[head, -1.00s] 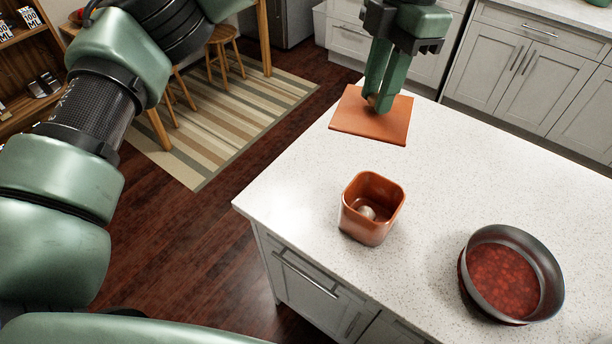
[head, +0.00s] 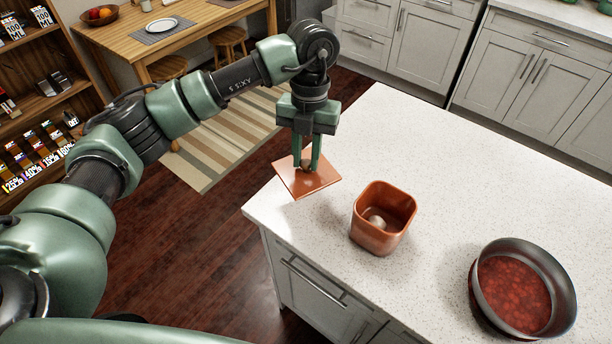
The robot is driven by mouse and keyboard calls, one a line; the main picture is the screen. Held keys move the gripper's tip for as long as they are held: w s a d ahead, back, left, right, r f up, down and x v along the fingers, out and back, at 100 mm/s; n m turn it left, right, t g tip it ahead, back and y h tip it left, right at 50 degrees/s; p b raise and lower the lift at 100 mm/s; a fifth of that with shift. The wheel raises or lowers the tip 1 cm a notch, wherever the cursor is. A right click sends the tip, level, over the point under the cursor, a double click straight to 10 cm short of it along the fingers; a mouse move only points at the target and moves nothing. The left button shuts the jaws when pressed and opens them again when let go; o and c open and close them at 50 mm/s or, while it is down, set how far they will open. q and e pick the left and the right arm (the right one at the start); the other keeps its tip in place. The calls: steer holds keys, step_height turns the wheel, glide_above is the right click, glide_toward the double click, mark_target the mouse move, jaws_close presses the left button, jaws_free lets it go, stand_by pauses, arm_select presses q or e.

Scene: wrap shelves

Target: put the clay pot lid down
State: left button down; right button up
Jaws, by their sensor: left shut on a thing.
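The clay pot lid (head: 296,183) is a flat square orange-brown plate in the head view. My left gripper (head: 309,167) is shut on its knob from above. The lid is at the left edge of the white counter, left of the pot, and part of it reaches over the edge. I cannot tell whether it touches the counter. The clay pot (head: 371,234) stands open on the counter, with a pale round thing (head: 377,222) inside. My right gripper is not in view.
A dark round pan (head: 545,270) with red contents stands at the lower right of the counter (head: 455,170). The counter behind the pot is clear. A wooden table (head: 150,40) and shelves (head: 45,100) are at the far left.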

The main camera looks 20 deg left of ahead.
mark_target(307, 161)
arm_select(q)
step_height(307, 161, down, 3)
steer(key=shift+f, duration=0.15)
step_height(307, 161, down, 4)
steer(key=shift+r+p, duration=0.1)
steer(key=shift+p, duration=0.7)
steer(key=shift+f, duration=0.3)
steer(key=c, duration=1.2)
jaws_free()
steer(key=shift+f, duration=0.1)
steer(key=shift+c, duration=0.2)
